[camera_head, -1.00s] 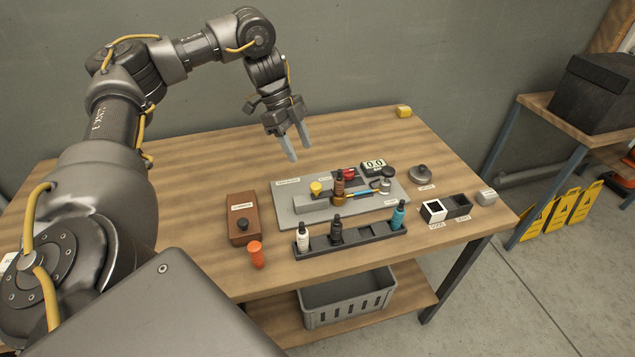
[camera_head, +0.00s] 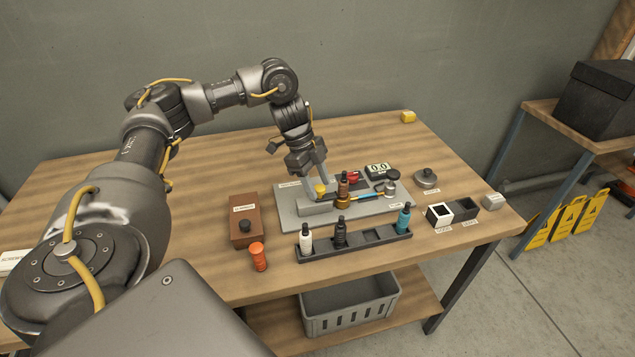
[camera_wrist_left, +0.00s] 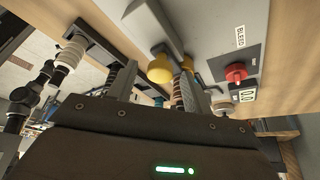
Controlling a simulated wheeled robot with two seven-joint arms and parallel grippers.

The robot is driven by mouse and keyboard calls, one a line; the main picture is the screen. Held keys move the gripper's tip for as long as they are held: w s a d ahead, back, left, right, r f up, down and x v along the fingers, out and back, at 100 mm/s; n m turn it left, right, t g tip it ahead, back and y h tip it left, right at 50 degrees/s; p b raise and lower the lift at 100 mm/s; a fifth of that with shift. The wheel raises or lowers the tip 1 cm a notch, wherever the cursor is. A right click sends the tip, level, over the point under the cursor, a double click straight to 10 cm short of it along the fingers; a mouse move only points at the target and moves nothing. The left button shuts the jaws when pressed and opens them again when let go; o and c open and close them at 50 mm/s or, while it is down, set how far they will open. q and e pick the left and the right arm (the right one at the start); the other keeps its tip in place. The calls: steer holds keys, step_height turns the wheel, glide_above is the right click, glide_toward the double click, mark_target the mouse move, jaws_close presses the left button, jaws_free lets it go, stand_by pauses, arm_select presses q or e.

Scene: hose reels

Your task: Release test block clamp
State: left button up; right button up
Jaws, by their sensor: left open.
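The grey test block (camera_head: 287,212) sits on the wooden table, with a yellow knob (camera_head: 320,188) on its raised bar. My left gripper (camera_head: 318,182) is open, its fingers pointing down at the yellow knob. In the left wrist view the yellow knob (camera_wrist_left: 160,68) shows between the two open fingers (camera_wrist_left: 155,90); I cannot tell whether they touch it. A brown bottle-like part (camera_head: 343,187) stands on the block beside the knob, with a blue and brass hose piece (camera_head: 362,196) running right from it. A red knob (camera_head: 353,178) sits behind; it also shows in the wrist view (camera_wrist_left: 236,73).
A gauge reading 0.0 (camera_head: 377,169) stands at the block's back. A black rack (camera_head: 375,246) with white, black and teal bottles is in front. A brown box (camera_head: 244,236) and orange cylinder (camera_head: 258,257) are left, two small bins (camera_head: 440,215) right. The table's back left is clear.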

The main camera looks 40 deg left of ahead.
arm_select(q)
jaws_close()
steer(key=shift+s+a+p, duration=0.35)
steer(key=shift+s+a, duration=0.15)
steer(key=shift+s, duration=0.2)
steer(key=shift+s+a+p, duration=0.35)
steer(key=shift+s+a, duration=0.15)
steer(key=shift+s, duration=0.2)
steer(key=shift+c, duration=1.3)
jaws_free()
steer(key=shift+o, duration=1.3)
steer(key=shift+s+a, duration=0.1)
steer(key=shift+s, duration=0.05)
